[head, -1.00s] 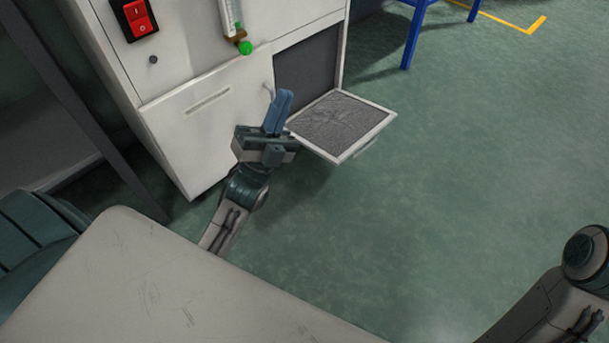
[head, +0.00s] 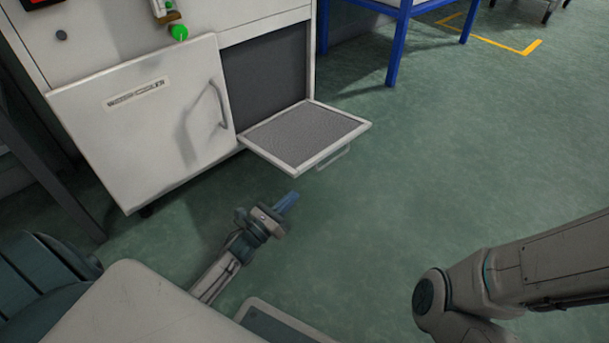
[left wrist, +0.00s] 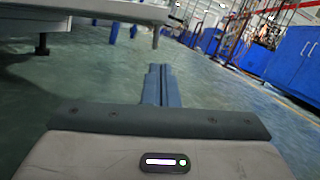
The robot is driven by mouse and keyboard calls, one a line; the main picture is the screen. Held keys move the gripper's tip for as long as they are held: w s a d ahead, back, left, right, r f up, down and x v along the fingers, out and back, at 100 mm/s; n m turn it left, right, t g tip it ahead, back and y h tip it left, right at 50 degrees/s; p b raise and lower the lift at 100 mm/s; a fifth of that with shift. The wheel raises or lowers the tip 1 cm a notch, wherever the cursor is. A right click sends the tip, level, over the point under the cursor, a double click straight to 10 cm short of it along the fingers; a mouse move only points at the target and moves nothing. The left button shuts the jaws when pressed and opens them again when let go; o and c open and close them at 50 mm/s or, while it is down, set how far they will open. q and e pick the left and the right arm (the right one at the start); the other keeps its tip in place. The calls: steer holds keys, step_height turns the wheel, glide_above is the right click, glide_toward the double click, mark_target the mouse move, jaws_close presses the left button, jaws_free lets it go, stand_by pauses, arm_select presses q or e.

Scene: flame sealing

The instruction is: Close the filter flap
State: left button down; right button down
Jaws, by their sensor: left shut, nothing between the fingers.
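The filter flap (head: 305,137) is a pale frame with a grey mesh panel. It hangs open, lying about level in front of the dark opening (head: 268,75) in the cabinet's lower right. A thin handle (head: 333,160) shows under its front edge. My left gripper (head: 288,201) is shut and empty, apart from the flap, in front of and below it in the head view. In the left wrist view its blue fingers (left wrist: 160,85) are together, with a pale edge (left wrist: 95,10), perhaps the flap or cabinet, above. My right arm shows at the lower right; its gripper is out of view.
The white cabinet (head: 80,130) has a closed door with a curved handle (head: 217,103) left of the opening. A blue-legged table (head: 394,50) stands behind right. Green floor (head: 440,150) is clear right of the flap.

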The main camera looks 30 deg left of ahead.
mark_target(304, 171)
arm_select(q)
steer(key=w+r, duration=0.1)
steer(key=w, duration=0.1)
steer(key=w+d+r+b, duration=0.1)
steer(key=w+r, duration=0.1)
steer(key=w+r+b, duration=0.1)
steer(key=w, duration=0.1)
steer(key=shift+w+d+r, duration=0.15)
steer(key=shift+w+r, duration=0.05)
steer(key=shift+w, duration=0.2)
steer(key=shift+r, duration=0.6)
